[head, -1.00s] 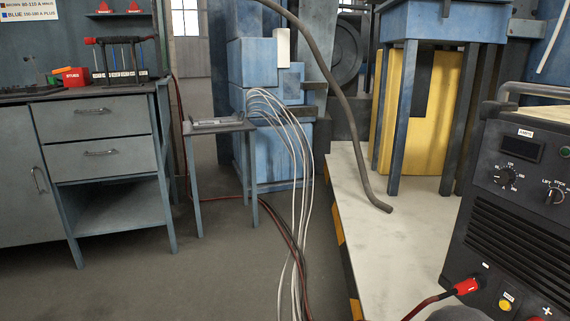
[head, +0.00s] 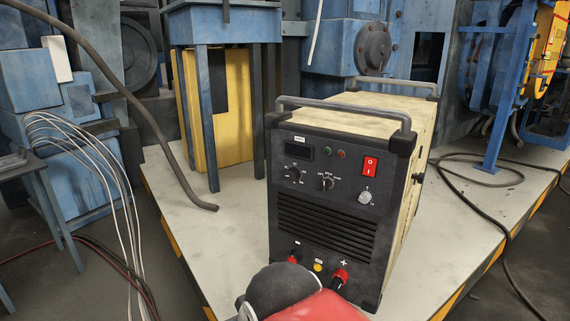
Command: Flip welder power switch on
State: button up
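The welder (head: 335,190) stands upright on a pale platform in the middle of the head view, its dark front panel facing me. Its red power switch (head: 370,166) is at the upper right of the panel; I cannot tell its on or off position. Knobs, including the middle one (head: 327,183), a small display (head: 299,153) and red plugs (head: 340,276) show on the panel. A rounded dark and red part at the bottom centre covers the lower front edge. My gripper is not in view.
The pale platform (head: 468,210) has a yellow-black striped edge. A thick hose hangs down left of the welder. White cables (head: 95,160) run down at the left, and a black cable (head: 508,265) lies at the right. Blue machines stand behind.

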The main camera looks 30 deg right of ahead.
aim_at(369, 163)
jog(key=z, duration=1.2)
jog(key=k+l, duration=0.05)
